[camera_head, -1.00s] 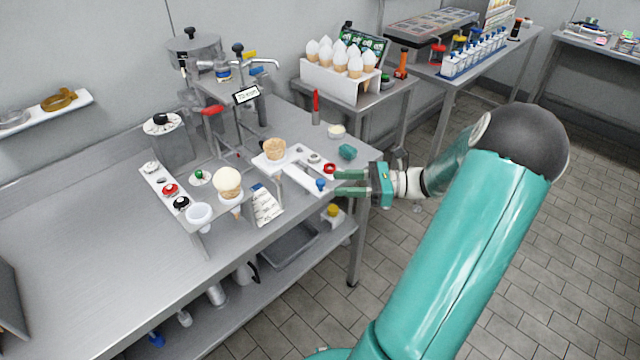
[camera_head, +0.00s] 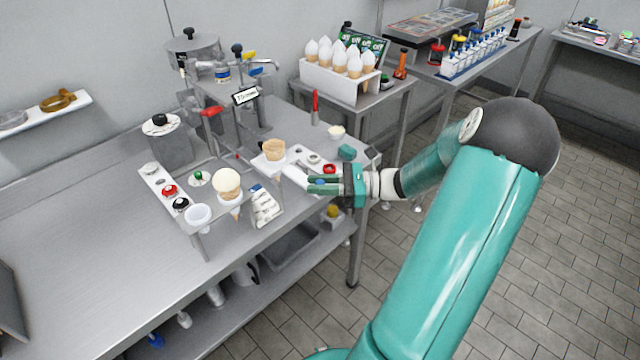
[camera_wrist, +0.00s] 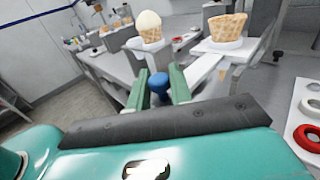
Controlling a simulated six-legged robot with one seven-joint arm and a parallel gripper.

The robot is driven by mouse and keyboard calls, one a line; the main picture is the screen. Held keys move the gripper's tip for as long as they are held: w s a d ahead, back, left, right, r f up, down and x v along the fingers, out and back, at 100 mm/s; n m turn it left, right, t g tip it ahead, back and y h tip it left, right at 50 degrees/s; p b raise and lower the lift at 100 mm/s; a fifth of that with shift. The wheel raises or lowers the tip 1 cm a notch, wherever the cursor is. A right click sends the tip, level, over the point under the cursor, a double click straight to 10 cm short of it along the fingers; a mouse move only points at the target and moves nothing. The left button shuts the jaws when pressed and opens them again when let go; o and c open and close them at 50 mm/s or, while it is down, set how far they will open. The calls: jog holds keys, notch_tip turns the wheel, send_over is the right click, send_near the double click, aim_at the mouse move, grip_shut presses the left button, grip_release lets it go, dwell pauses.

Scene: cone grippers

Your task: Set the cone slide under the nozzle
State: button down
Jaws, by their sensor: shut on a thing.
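The cone slide (camera_head: 295,174) is a white bar with an empty wafer cone (camera_head: 274,150) standing at its far end and a blue knob at its near end. In the wrist view, the slide (camera_wrist: 206,68) runs away from the blue knob (camera_wrist: 158,82) to the cone (camera_wrist: 229,24). My gripper (camera_head: 318,182) is shut on the blue knob, with one green finger on each side of it. The dispenser (camera_head: 246,97) stands behind and left of the cone. Its nozzle outlet cannot be made out clearly.
A white plate beside the slide carries a red ring (camera_head: 330,169).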

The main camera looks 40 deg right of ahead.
aim_at(298, 175)
jog(key=w, duration=0.8)
jog(key=c, duration=1.3)
grip_release()
jog(key=shift+a, duration=0.1)
jog(key=v, duration=1.3)
jog(key=shift+s+d, duration=0.3)
jog(key=shift+c, duration=0.2)
